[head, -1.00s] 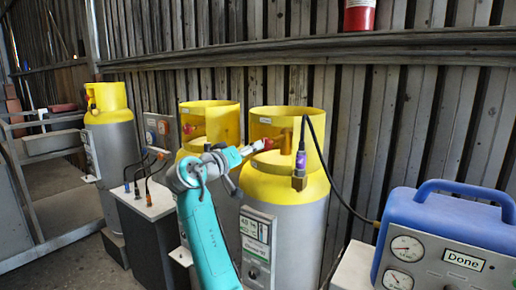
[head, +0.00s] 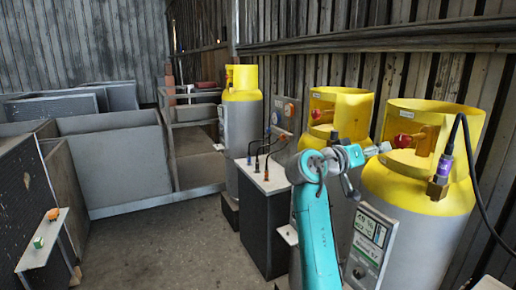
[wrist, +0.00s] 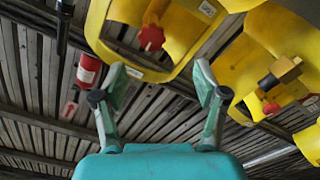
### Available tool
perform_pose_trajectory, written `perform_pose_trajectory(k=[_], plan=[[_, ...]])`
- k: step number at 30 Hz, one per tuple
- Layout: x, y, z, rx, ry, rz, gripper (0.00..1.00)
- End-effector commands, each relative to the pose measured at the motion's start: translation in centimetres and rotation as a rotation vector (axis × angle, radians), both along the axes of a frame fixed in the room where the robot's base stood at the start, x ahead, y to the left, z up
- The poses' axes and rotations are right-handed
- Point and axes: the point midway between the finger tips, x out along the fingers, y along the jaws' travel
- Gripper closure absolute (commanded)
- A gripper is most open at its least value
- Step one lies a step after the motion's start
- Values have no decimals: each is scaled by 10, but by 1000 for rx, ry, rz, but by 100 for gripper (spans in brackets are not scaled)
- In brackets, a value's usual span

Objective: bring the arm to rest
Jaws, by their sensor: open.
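My arm is teal and stands raised in front of the yellow-topped cylinders in the head view. My gripper (wrist: 160,85) shows in the wrist view with its two fingers spread apart and nothing between them. In the head view the gripper end (head: 376,150) points right, towards the collar of the nearest cylinder (head: 415,230); I cannot tell the exact gap. A red valve knob (head: 403,140) sits inside that collar. In the wrist view a red knob (wrist: 151,38) lies beyond the fingers, apart from them.
A second yellow-topped cylinder (head: 340,108) stands behind my arm, and a third (head: 242,125) farther back. A dark cabinet with a white top (head: 268,180) and black hoses stands left of my arm. Grey partitions (head: 115,150) fill the left background. The floor (head: 165,240) between is clear.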

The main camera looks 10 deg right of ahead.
Motion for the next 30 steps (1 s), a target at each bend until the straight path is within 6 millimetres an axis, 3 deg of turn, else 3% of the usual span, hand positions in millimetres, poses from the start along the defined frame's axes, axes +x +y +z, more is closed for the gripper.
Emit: perform_pose_trajectory(k=[7, 14, 23, 30], plan=[[4, 12, -103, -23, 82, 154, 28], [-10, 31, -206, -25, 146, 328, 28], [-60, 61, -325, 8, 200, 541, 28], [-121, 87, -402, 63, 222, 697, 28]])
